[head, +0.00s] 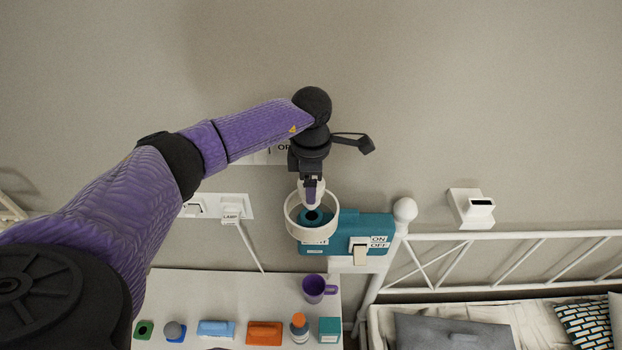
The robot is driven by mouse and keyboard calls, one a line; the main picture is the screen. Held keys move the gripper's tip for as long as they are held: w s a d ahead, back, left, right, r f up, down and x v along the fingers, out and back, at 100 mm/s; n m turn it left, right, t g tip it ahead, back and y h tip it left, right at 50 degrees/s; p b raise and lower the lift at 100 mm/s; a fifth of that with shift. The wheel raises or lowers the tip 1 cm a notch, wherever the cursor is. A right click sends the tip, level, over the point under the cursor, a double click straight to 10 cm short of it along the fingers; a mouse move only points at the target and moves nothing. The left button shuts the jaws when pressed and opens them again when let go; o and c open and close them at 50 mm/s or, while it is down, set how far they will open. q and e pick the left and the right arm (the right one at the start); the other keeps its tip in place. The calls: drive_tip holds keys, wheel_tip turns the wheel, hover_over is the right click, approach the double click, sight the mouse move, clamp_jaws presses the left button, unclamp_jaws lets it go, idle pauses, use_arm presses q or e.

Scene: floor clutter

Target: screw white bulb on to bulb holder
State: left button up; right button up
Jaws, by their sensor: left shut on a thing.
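The bulb holder is a teal wall unit (345,225) with a dark round socket (313,217) inside a white ring (290,217). An ON/OFF switch (360,253) sits on its right part. My left gripper (312,194) points down just above the socket, at the ring's upper rim. It is shut on the white bulb (301,188), of which only small pale parts show beside the fingers. I cannot tell whether the bulb touches the socket. My right gripper is not in view.
A white table (225,290) below holds a purple mug (314,289), an orange block (264,334), a blue block (216,329) and other small items. A white bed frame (500,237) stands at right.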

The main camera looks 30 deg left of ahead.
use_arm(q)
wheel_tip(320, 180, down, 2)
drive_tip(key=shift+w+f+b, duration=0.15)
drive_tip(key=shift+b, duration=0.45)
idle(1.0)
drive_tip(key=shift+f+b, duration=1.4)
drive_tip(key=shift+b, duration=0.15)
drive_tip(key=o, duration=0.5)
wheel_tip(320, 180, up, 10)
drive_tip(key=shift+b, duration=0.75)
